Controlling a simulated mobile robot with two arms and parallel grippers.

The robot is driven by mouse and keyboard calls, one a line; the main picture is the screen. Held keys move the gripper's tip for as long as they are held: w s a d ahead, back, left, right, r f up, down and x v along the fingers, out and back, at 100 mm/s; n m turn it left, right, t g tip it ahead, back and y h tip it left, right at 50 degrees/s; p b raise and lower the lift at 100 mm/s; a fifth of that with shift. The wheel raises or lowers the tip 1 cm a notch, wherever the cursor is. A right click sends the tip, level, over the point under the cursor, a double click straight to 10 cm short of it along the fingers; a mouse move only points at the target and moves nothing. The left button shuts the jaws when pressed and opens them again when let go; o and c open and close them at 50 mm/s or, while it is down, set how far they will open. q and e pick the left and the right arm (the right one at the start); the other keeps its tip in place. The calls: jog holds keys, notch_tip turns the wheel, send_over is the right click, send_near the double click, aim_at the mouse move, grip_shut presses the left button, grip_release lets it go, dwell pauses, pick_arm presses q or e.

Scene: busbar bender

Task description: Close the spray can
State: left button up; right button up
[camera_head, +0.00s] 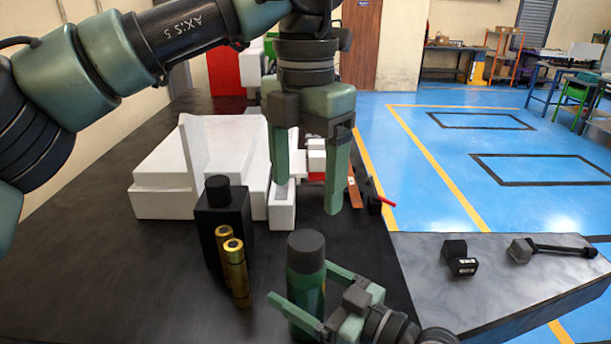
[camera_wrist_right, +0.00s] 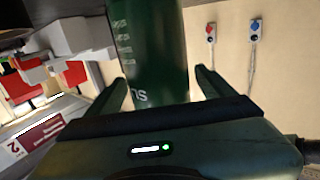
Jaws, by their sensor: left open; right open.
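A green spray can (camera_head: 306,285) with a black top stands upright on the dark table at the bottom middle. My right gripper (camera_head: 306,295) is open, with one finger on each side of the can. In the right wrist view the can (camera_wrist_right: 150,50) rises between the two spread fingers (camera_wrist_right: 162,95); I cannot tell whether they touch it. My left gripper (camera_head: 308,195) is open and empty, pointing down above and behind the can. The black cap (camera_head: 307,243) appears to sit on top of the can; how firmly it is seated cannot be told.
Left of the can stand two gold cylinders (camera_head: 236,272) and a black bottle (camera_head: 225,225). White blocks (camera_head: 165,200) lie behind. A grey surface (camera_head: 420,262) at right carries small dark parts (camera_head: 457,258). The table's left front is clear.

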aim_at(322, 297)
pick_arm(q)
notch_tip(322, 297, down, 2)
jog(key=shift+d+f+b, duration=0.1)
jog(key=shift+b, duration=0.65)
pick_arm(e)
jog(key=v, duration=0.4)
jog(key=shift+s+d+f, duration=0.15)
jog(key=shift+d+f, duration=0.05)
jog(key=shift+d, duration=0.1)
jog(key=shift+s+d+r, duration=0.2)
jog(key=shift+s+d, duration=0.2)
jog(key=shift+d, duration=0.05)
